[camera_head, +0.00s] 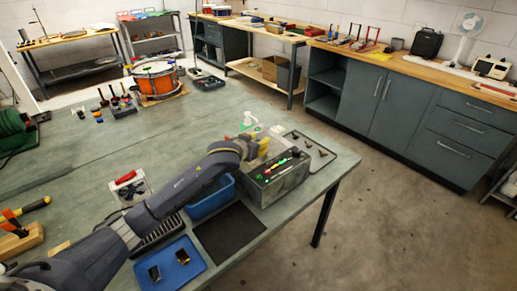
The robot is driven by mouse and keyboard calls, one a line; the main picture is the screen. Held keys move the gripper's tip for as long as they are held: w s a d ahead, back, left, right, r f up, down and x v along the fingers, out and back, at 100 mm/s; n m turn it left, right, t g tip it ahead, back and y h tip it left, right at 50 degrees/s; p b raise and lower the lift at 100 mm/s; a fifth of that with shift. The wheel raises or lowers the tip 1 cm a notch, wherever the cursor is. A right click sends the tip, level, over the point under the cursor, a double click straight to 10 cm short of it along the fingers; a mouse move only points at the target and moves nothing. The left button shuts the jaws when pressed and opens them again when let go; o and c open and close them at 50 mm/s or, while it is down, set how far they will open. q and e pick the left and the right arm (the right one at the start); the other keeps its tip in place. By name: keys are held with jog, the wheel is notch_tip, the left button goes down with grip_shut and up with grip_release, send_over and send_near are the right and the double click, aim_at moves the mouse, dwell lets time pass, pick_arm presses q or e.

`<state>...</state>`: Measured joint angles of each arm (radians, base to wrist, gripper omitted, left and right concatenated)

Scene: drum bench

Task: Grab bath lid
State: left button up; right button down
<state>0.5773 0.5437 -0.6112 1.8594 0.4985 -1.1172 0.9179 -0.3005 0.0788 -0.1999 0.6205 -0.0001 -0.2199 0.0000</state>
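A grey box-shaped bath (284,184) stands near the right edge of the green bench. Its top looks dark, with small green and red parts along it; I cannot tell the lid apart from the body. My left arm reaches in from the lower left. My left gripper (257,149) is at the back left of the box, beside or just above its top. Yellow parts show at its tip. The fingers are too small and overlapped to show whether they are open or touching the lid. My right gripper is not in view.
A blue bin (210,203) sits left of the box, and a dark mat (230,232) in front. A grey tray (322,160) with small parts lies behind right, a white bottle (248,118) behind. A blue tray (186,273) is nearer. An orange drum (155,80) stands far back.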

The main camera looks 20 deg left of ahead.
pick_arm(q)
grip_shut()
jog(key=shift+r, duration=0.1)
